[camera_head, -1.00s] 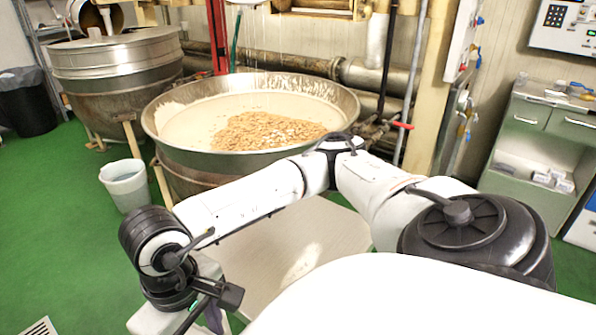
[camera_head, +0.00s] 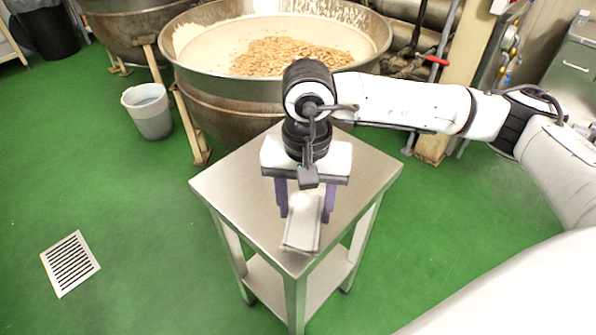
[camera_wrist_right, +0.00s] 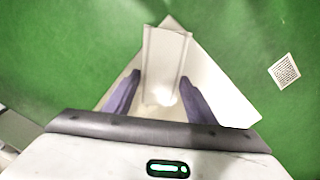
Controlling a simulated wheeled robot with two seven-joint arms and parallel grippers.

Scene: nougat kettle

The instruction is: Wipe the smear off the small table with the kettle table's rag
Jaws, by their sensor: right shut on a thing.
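The small metal table (camera_head: 362,180) stands in the middle of the head view, and its top also shows in the right wrist view (camera_wrist_right: 222,92). My right gripper (camera_head: 306,208) is over the table top, pointing down. Its purple fingers, also in the wrist view (camera_wrist_right: 160,88), are on both sides of a folded pale grey-white rag (camera_head: 301,236) and shut on it. The rag (camera_wrist_right: 163,55) reaches toward the near corner of the table. I cannot tell whether it touches the top. No smear can be made out; the gripper and rag cover part of the top. My left gripper is out of view.
A large kettle (camera_head: 215,80) of pale mass with nuts stands just behind the table. A grey bucket (camera_head: 148,112) and a floor drain grate (camera_head: 70,263) are to the left. A wooden post (camera_head: 440,110) and pipes stand behind right. Green floor around the table's left and front is clear.

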